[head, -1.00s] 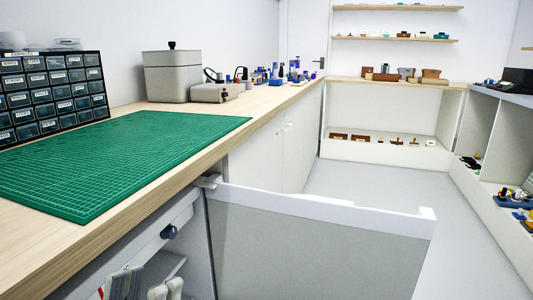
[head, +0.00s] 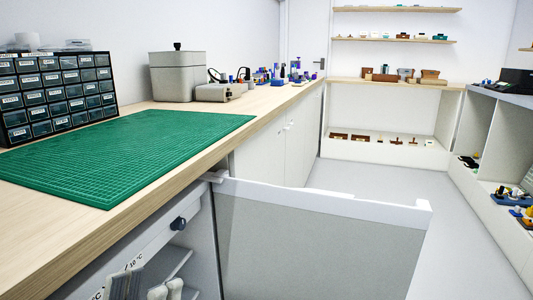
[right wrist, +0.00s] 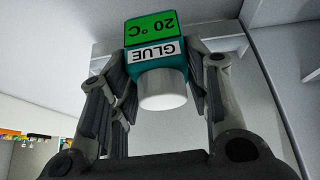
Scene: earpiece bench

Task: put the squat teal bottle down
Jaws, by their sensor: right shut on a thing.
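The squat teal bottle (right wrist: 156,52) shows in the right wrist view, with a white cap, a white "GLUE" label and a green "20 °C" label. My right gripper (right wrist: 163,60) is shut on it, one finger on each side, with the cap toward the palm. Neither the bottle nor the right gripper shows in the head view. My left gripper (head: 145,283) is at the bottom left edge of the head view, in front of an open cabinet, and is cut off by the frame. Whether its fingers are apart is unclear.
The cabinet's open door (head: 320,250) juts across the lower middle. Labels ending in "°C" show inside the cabinet. Above is the wooden bench (head: 65,245) with a green cutting mat (head: 130,150), a drawer organiser (head: 55,95) and a grey bin (head: 178,76). The floor beyond is clear.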

